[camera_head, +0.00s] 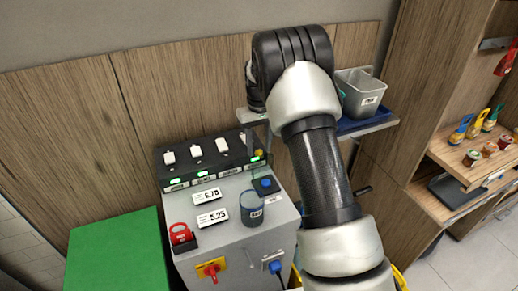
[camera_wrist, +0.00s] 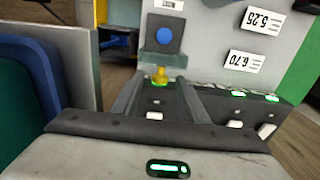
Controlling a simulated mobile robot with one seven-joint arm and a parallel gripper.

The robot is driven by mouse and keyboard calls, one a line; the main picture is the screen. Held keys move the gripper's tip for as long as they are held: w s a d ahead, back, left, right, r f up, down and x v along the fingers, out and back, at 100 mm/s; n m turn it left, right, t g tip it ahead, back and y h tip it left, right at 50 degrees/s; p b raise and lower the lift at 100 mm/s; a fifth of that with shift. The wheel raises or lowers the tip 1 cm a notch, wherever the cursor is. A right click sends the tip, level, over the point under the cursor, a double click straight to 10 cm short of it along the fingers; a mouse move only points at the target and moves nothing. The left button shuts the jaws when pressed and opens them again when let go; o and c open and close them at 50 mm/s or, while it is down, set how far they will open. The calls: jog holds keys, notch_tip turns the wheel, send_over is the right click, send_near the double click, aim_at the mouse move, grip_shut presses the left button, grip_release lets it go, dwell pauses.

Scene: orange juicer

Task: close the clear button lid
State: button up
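A yellow knob (camera_wrist: 160,76) is seen just beyond my fingertips. My gripper (camera_wrist: 158,90) has its two fingers apart, with nothing held between them.
A row of white switches (camera_head: 195,150) with green lights lies along the machine's back. A metal bin (camera_head: 358,95) stands on a shelf to the right.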

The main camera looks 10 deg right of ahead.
jog(key=shift+f, duration=0.6)
grip_shut()
jog(key=shift+b, duration=0.3)
